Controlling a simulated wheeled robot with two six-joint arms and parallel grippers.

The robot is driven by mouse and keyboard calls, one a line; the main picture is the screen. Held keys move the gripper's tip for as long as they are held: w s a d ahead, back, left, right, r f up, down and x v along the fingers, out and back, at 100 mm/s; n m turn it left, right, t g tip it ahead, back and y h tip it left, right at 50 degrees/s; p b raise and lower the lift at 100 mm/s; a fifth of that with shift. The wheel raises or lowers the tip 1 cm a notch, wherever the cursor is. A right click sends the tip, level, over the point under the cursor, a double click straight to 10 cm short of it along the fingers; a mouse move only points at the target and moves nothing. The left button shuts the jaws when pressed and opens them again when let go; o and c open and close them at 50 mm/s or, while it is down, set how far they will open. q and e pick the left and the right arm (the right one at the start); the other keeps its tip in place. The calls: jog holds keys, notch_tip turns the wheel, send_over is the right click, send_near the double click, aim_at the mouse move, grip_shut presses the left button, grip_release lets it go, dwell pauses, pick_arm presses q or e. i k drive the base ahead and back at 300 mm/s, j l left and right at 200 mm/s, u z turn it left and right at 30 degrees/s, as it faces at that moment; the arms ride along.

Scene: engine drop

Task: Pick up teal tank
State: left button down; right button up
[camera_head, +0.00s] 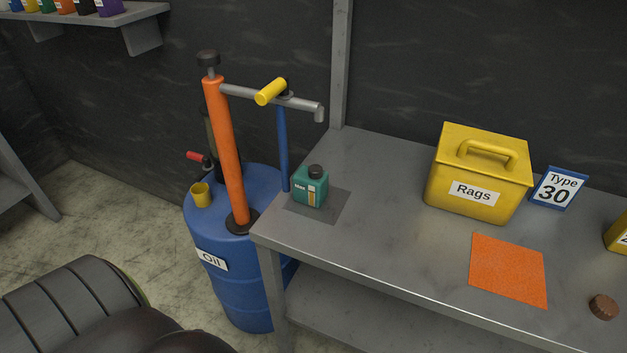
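A small teal tank (310,188) with a black cap stands upright on a dark square patch (327,209) at the left end of the grey workbench. The spout of the oil drum's pump hangs above and close to it. No gripper shows in the head view, so I cannot see either gripper's state or place.
A blue oil drum (231,295) with an orange pump (226,150) stands left of the workbench (385,245). A yellow Rags box (480,172), a Type 30 sign (559,189), an orange cloth (508,270) and a brown cap (603,306) are on the bench. Its middle is clear.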

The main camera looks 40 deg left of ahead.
aim_at(311, 184)
jog(key=i+l+u, duration=0.2)
jog(key=l+u, duration=0.15)
jog(key=l, duration=0.95)
jog(key=l+u, duration=0.35)
jog(key=l, duration=1)
